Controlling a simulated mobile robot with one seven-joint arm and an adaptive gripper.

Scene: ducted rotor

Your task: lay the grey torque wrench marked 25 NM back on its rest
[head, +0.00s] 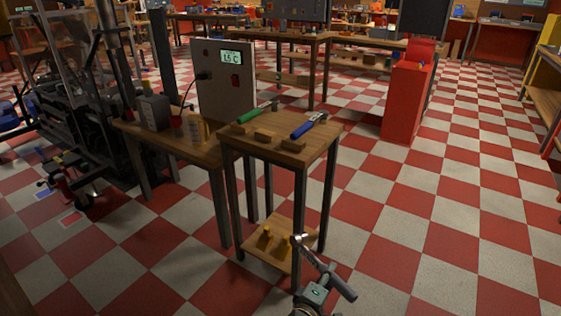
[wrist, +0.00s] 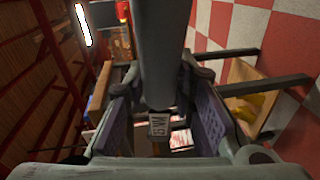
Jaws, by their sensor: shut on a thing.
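My gripper (head: 314,284) is shut on the grey torque wrench (head: 341,287), low in front of the small wooden table (head: 318,134) in the head view. The wrench is tilted, its head up and left, its handle down and right. In the wrist view the grey wrench (wrist: 158,45) lies between the two finger pads, and an upside-down tag reading 25 NM (wrist: 157,124) shows on it. On the table, a wooden rest block (head: 267,135) is bare between a green-handled wrench (head: 250,115) and a blue-handled wrench (head: 303,130).
A lower shelf (head: 277,256) holds yellow pieces (head: 265,240). A red cabinet (head: 405,100) stands behind right. The checkered floor at right is clear.

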